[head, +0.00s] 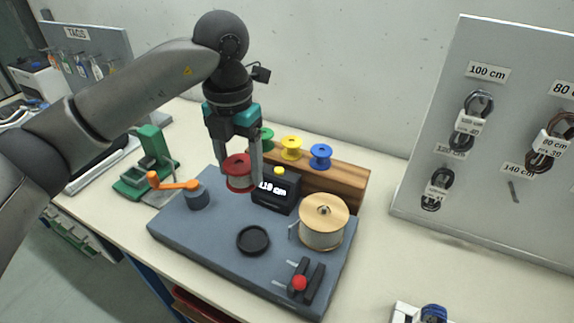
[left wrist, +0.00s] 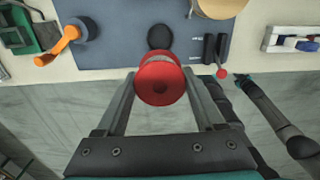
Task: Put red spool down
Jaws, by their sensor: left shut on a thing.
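The red spool (head: 238,172) is held between the two fingers of my left gripper (head: 239,180), above the grey-blue base board (head: 205,240). In the left wrist view the red spool (left wrist: 160,82) sits between the fingertips, its round flange facing the camera. A black round dish (head: 253,240) lies on the board, below and a little right of the gripper in the head view. Green (head: 265,138), yellow (head: 291,148) and blue (head: 320,156) spools stand on a wooden block (head: 345,182) behind. My right gripper is not clearly in view.
An orange-handled crank (head: 175,184) stands left on the board. A black display (head: 275,192) is close behind the held spool. A large wooden reel (head: 322,222) and a red-knobbed lever (head: 299,283) stand right. A panel with hanging cables (head: 490,140) is at right.

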